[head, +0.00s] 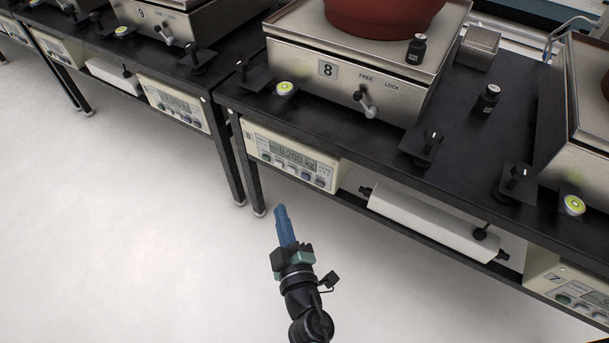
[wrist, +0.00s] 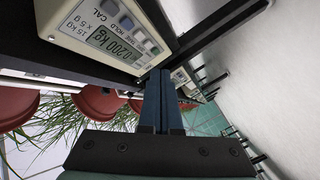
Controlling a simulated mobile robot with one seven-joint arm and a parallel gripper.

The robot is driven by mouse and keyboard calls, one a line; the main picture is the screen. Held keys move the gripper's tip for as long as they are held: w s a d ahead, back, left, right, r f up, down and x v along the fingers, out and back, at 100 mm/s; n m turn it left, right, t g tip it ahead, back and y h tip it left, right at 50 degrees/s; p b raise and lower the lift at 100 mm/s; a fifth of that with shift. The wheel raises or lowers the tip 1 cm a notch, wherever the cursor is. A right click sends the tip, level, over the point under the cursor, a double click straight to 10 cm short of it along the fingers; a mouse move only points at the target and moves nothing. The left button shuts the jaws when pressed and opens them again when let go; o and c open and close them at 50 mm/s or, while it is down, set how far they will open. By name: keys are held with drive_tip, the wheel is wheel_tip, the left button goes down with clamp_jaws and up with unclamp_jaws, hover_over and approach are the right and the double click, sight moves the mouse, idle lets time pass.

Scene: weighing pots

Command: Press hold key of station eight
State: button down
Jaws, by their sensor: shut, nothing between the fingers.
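Station eight's indicator panel (head: 290,157) is a cream box under the black bench, below the scale marked 8 (head: 328,69). Its display reads 0.200 kg, with a row of small keys along its lower edge. In the wrist view the panel (wrist: 65,22) appears turned, with HOLD and CAL labels by the keys. The hold key (wrist: 127,22) seems to be the one by the HOLD label, second from the right in the head view (head: 306,175). My gripper (head: 281,209) has blue fingers shut and empty, in front of and below the panel, apart from it. The fingers show in the wrist view (wrist: 154,76).
A red-brown pot (head: 385,12) stands on the scale. A bench leg (head: 252,180) is close left of my gripper. A white bar (head: 432,222) hangs under the bench to the right. Station seven's panel (head: 575,290) is at lower right. The pale floor in front is clear.

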drive_tip(key=w+d, duration=0.4)
drive_tip(key=w, duration=0.1)
drive_tip(key=shift+w, duration=0.3)
idle(1.9)
drive_tip(key=shift+w+d, duration=0.25)
drive_tip(key=shift+w, duration=0.05)
drive_tip(key=shift+w+d, duration=0.25)
drive_tip(key=shift+w, duration=0.1)
idle(0.9)
drive_tip(key=shift+s+p, duration=0.1)
drive_tip(key=shift+p, duration=0.25)
drive_tip(key=shift+s+a, duration=0.45)
drive_tip(key=shift+s, duration=0.1)
drive_tip(key=shift+s+a+p, duration=0.15)
drive_tip(key=shift+s+a, duration=0.6)
drive_tip(key=shift+s, duration=0.3)
drive_tip(key=shift+s+a+p, duration=0.15)
drive_tip(key=shift+s+a, duration=0.6)
drive_tip(key=shift+s, duration=0.25)
